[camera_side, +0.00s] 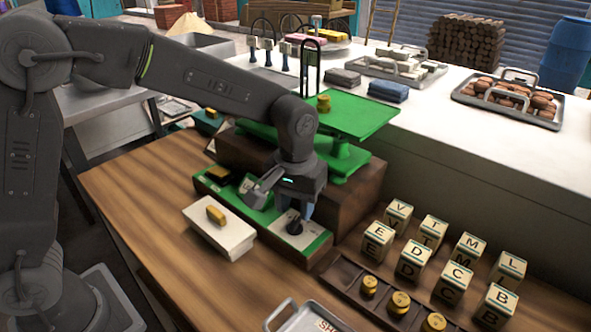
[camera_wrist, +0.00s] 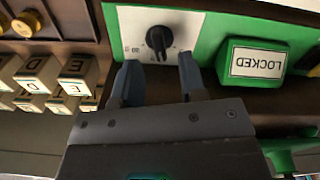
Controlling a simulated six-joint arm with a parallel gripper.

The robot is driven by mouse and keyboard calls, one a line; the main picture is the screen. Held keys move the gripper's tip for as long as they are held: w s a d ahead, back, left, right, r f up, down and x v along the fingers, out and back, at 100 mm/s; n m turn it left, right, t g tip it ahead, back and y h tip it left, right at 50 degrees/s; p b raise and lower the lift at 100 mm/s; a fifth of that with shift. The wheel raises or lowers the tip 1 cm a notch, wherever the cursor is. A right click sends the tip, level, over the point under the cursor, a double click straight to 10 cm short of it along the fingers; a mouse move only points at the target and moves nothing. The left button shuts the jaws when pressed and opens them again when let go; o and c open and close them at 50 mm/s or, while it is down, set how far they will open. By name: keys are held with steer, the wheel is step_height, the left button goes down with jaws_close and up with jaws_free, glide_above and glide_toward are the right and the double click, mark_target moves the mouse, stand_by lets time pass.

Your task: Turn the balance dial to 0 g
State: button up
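The balance dial is a black knob (camera_wrist: 158,40) on a white plate of the green panel, with small marks around it too small to read. In the side view the dial (camera_side: 294,227) sits at the right end of the panel. My gripper (camera_wrist: 158,75) is open, its two fingers spread either side of the knob's line and apart from it. In the side view my gripper (camera_side: 291,208) is just above the dial. The green and brown balance (camera_side: 349,118) stands behind, with a brass weight (camera_side: 323,103) on its green pan.
A green block marked LOCKED (camera_wrist: 257,62) sits beside the dial. Lettered cubes (camera_side: 413,259) and a dark tray (camera_side: 349,276) with brass weights stand to the right. A white block (camera_side: 220,233) with a brass piece lies in front on the table.

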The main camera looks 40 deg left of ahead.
mark_target(294, 222)
step_height(294, 222, up, 11)
stand_by(0.3)
steer(key=f, duration=1.4)
steer(key=shift+s+d, duration=0.1)
steer(key=shift+s, duration=0.25)
jaws_close()
